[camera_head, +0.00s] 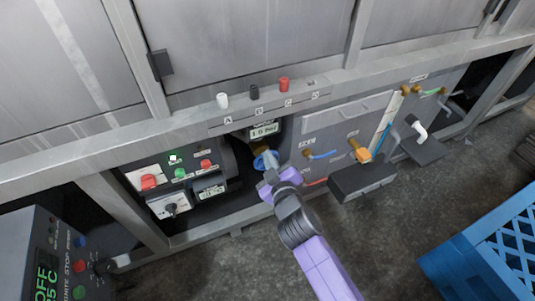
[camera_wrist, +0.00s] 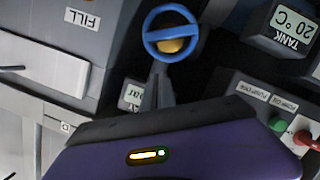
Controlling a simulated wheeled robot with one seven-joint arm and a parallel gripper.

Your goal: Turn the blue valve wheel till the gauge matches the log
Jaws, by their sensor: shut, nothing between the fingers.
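The blue valve wheel (camera_wrist: 171,34) is a ring with a crossbar and a brass hub, upright in the wrist view. In the head view the wheel (camera_head: 262,160) is small and partly covered by my gripper (camera_head: 268,169). My gripper (camera_wrist: 158,72) is shut and empty, its grey fingertips at the wheel's near rim; whether they touch it I cannot tell. A small display (camera_head: 264,130) above the wheel seems to read about 1.0, its unit unclear. A display marked TANK (camera_wrist: 293,24) reads 20 °C, upside down. I cannot make out a log.
A button panel (camera_head: 178,172) with red, green and white buttons stands left of the wheel. Brass fittings and pipes (camera_head: 362,155) are on the right. A blue crate (camera_head: 490,245) stands on the floor.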

